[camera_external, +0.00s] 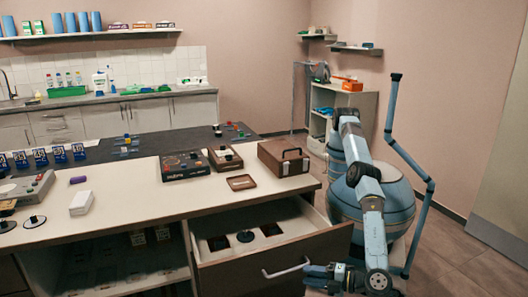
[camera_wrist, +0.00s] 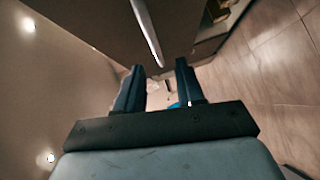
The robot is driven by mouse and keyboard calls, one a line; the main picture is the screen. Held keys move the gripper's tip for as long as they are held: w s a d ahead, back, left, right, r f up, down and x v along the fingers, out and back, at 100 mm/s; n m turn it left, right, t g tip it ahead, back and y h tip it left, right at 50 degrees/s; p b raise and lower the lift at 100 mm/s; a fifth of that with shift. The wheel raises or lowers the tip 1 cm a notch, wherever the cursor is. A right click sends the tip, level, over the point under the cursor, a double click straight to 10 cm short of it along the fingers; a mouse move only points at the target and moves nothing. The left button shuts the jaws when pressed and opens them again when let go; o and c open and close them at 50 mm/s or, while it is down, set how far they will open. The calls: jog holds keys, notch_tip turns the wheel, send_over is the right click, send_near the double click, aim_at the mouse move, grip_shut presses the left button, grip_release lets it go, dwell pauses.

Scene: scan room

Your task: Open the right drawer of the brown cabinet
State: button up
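The brown drawer (camera_external: 275,263) at the right of the cabinet (camera_external: 125,195) stands pulled out, with its inside in view. It holds a dark round item (camera_external: 245,236) and dark squares. Its light bar handle (camera_external: 287,268) is on the front; in the wrist view the handle (camera_wrist: 147,30) runs down towards the gap between my fingertips. My gripper (camera_external: 318,271) is low, close to the handle's right end. In the wrist view my gripper (camera_wrist: 160,66) has its two dark fingers apart, with nothing clearly held. I cannot tell whether they touch the handle.
The light tabletop (camera_external: 130,210) carries a brown case (camera_external: 285,158), a small brown tray (camera_external: 241,182), a dark box (camera_external: 185,165) and a white box (camera_external: 80,203). An open shelf (camera_external: 125,265) is left of the drawer. Bare floor (camera_external: 450,255) lies at the right.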

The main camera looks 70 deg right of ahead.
jog(key=shift+s+r, duration=0.1)
jog(key=shift+s, duration=0.8)
jog(key=m+g+y, duration=0.3)
jog(key=m+y, duration=0.4)
jog(key=m, duration=2.9)
send_near(297, 268)
jog(key=x, duration=1)
